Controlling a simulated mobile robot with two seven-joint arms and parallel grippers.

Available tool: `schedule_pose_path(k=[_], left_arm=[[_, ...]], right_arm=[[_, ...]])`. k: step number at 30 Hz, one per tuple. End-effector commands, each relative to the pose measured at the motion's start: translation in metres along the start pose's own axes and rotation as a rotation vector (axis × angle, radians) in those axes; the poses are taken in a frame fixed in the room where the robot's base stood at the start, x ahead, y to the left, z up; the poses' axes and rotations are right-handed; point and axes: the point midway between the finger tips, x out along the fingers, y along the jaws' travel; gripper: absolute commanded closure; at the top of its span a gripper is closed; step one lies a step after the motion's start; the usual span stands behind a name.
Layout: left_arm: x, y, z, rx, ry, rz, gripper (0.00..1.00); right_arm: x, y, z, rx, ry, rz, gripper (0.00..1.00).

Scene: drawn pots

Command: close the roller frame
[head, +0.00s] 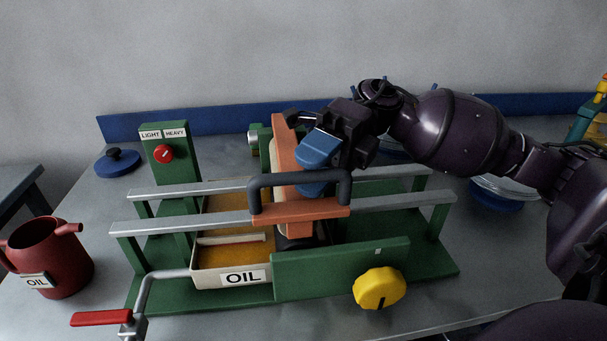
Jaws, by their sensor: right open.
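The roller frame (284,150) is orange with a pale inner face. Its tall part rises above the silver rails, and its lower orange bar (300,212) lies across the front rail. A dark arched handle (300,180) stands on that bar. My right gripper (316,166) is open, with blue fingers just right of the tall part and behind the handle. I cannot tell whether it touches the frame. The gripper and handle hide part of the frame. My left gripper is not in view.
A red oil jug (50,262) stands left. A blue lid (117,164) lies behind. Bare table shows at right.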

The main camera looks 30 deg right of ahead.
Motion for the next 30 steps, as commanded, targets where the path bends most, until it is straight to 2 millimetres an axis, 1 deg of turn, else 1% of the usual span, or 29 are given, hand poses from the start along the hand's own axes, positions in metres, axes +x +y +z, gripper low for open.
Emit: schedule_pose_path(k=[1, 6, 9, 13, 19, 30], left_arm=[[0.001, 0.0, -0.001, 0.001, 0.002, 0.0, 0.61], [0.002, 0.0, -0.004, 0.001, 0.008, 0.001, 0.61], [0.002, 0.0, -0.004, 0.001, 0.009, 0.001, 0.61], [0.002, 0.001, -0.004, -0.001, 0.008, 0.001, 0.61], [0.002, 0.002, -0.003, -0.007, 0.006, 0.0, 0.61], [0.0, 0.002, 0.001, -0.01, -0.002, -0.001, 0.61]], right_arm=[[-0.01, 0.0, 0.0, 0.002, -0.005, 0.0, 0.58], [-0.042, -0.001, 0.0, 0.003, -0.004, -0.001, 0.58], [-0.058, -0.001, 0.0, 0.002, -0.002, 0.0, 0.58], [-0.074, -0.001, 0.0, 0.002, -0.001, 0.0, 0.58], [-0.085, -0.001, 0.0, 0.001, 0.0, 0.0, 0.58], [-0.085, -0.001, -0.001, 0.001, 0.001, 0.0, 0.58]])
